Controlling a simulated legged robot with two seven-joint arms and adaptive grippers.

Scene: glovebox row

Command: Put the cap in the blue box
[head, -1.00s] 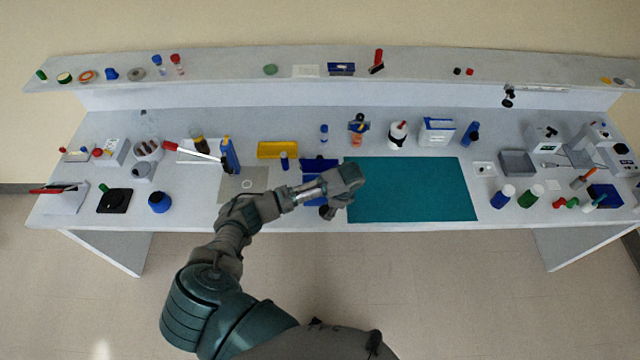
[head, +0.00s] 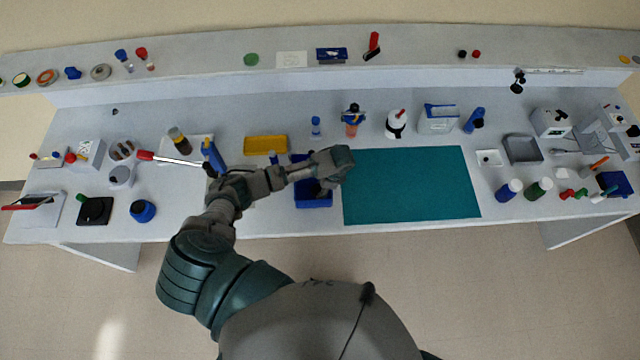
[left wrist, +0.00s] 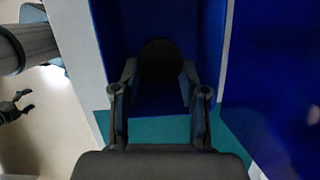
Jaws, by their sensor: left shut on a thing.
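The blue box (head: 314,203) stands on the bench at the left edge of the teal mat. My left gripper (head: 325,188) is over it, pointing down. In the left wrist view the left gripper (left wrist: 160,78) is shut on a dark round cap (left wrist: 160,60), held between its fingertips. Blue walls of the blue box (left wrist: 213,35) show behind and on both sides of the cap; whether the cap touches the floor of the box I cannot tell. A small dark claw at the left of the wrist view looks like my right gripper (left wrist: 18,105), fingers apart, empty, off the bench.
The teal mat (head: 410,185) is bare, right of the box. A yellow tray (head: 265,146) lies behind the box to the left. A blue-capped tube (head: 316,127) and an orange bottle (head: 352,122) stand behind. My left forearm hides part of the bench left of the box.

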